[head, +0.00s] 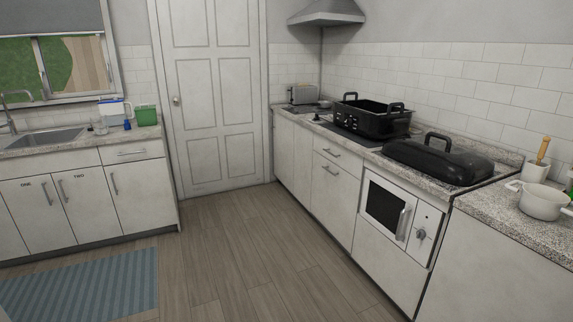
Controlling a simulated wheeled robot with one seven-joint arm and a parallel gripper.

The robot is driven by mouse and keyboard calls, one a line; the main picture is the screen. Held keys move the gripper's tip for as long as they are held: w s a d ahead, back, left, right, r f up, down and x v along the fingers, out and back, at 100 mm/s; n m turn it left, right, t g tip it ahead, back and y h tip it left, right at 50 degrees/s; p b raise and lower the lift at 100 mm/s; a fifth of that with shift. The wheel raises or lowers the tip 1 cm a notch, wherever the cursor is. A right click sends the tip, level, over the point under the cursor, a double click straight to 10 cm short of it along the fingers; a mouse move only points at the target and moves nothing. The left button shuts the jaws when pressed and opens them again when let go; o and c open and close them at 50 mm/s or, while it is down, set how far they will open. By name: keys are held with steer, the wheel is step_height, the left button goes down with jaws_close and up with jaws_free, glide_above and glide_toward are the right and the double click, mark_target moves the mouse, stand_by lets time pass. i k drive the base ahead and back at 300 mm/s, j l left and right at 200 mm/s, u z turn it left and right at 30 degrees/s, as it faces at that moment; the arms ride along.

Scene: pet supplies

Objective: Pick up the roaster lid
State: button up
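My gripper is not in view.
A white pot (544,201) and a holder with a wooden utensil (536,171) stand on the counter at right. The wooden floor (255,250) before the cabinets is clear, with a blue rug (95,283) at left.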

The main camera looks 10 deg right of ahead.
mark_target(452, 164)
steer(key=i+z, duration=0.15)
steer(key=i, duration=0.45)
steer(key=i+j+z, duration=0.15)
steer(key=i, duration=0.4)
steer(key=i+j+z, duration=0.1)
steer(key=i, duration=0.5)
steer(key=j, duration=0.1)
